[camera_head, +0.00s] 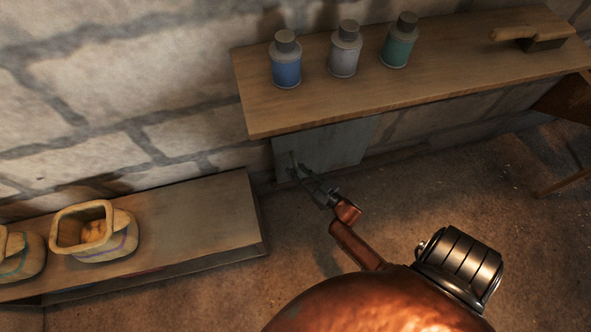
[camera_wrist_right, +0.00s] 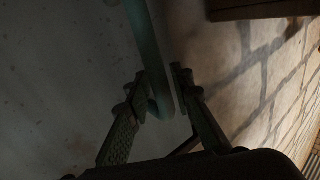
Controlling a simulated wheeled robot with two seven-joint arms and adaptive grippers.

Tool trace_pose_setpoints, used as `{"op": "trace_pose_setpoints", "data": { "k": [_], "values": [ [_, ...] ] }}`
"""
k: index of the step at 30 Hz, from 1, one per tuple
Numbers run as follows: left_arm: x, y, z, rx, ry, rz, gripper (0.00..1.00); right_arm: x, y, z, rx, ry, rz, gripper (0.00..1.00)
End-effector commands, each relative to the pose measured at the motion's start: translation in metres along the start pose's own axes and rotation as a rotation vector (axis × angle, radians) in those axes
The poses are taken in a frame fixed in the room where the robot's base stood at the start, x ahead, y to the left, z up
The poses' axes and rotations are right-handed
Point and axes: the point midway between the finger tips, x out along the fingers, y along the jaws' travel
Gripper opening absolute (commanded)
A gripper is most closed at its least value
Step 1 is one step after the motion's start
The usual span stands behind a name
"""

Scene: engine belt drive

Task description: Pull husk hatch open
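The husk hatch (camera_head: 345,143) is a flat grey panel low on the wall, under the wooden shelf. A bar handle (camera_head: 293,160) stands out near its left side. My right gripper (camera_head: 305,178) is at this handle, with the arm reaching in from the lower right. In the right wrist view the grey-green handle (camera_wrist_right: 160,75) runs between the two fingers of my right gripper (camera_wrist_right: 161,100), which close in on it from both sides. The hatch face (camera_wrist_right: 60,70) fills the left of that view. The hatch looks flush with the wall. My left gripper is not in view.
The wooden shelf (camera_head: 430,94) overhangs the hatch and carries blue, grey and green canisters (camera_head: 286,60) and a wooden tool (camera_head: 540,38). A low bench (camera_head: 205,215) with sacks (camera_head: 95,230) stands left of the hatch.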

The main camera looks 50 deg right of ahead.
Motion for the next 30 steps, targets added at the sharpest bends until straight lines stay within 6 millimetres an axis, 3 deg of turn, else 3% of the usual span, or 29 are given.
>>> {"op": "trace_pose_setpoints", "data": {
  "k": [9, 30],
  "values": [
    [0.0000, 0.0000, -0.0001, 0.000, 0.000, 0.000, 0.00, -0.0003, 0.0000, 0.0004, 0.000, -0.001, 0.000, 0.00],
    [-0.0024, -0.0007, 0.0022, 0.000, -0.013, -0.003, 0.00, -0.0003, 0.0005, 0.0002, -0.002, -0.002, -0.021, 0.00]
  ]
}}
